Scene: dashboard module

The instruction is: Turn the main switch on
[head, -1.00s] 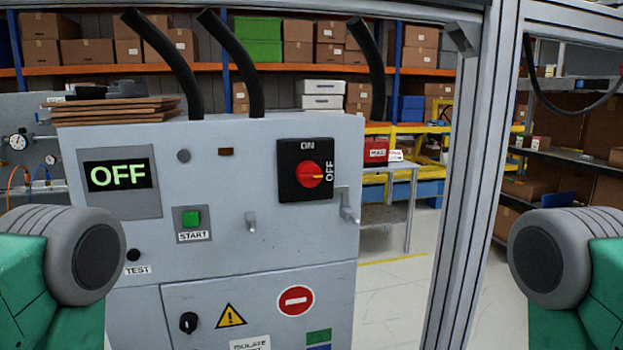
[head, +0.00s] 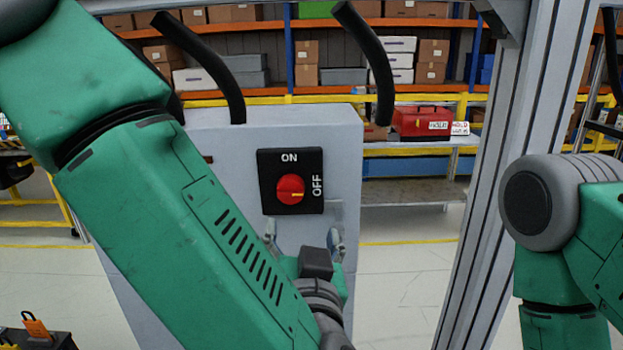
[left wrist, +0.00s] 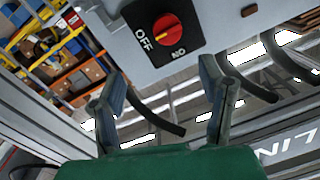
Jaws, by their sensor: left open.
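The main switch is a red round knob (head: 290,189) on a black plate (head: 267,168) on the grey cabinet front. Its yellow mark points right, to OFF; ON is printed at the top. In the left wrist view the knob (left wrist: 166,28) is at the top, beyond the fingertips. My left gripper (head: 303,243) is just below the plate in the head view, fingers apart and empty. In the left wrist view the two fingers (left wrist: 162,72) are spread, with the knob between their lines and not gripped. Of my right arm only upper links show; its gripper is out of view.
The grey cabinet (head: 340,140) has black hoses at its top, and my left arm covers much of its front. A metal post (head: 500,180) stands to its right. Shelves and a bench with a red box (head: 420,121) are behind.

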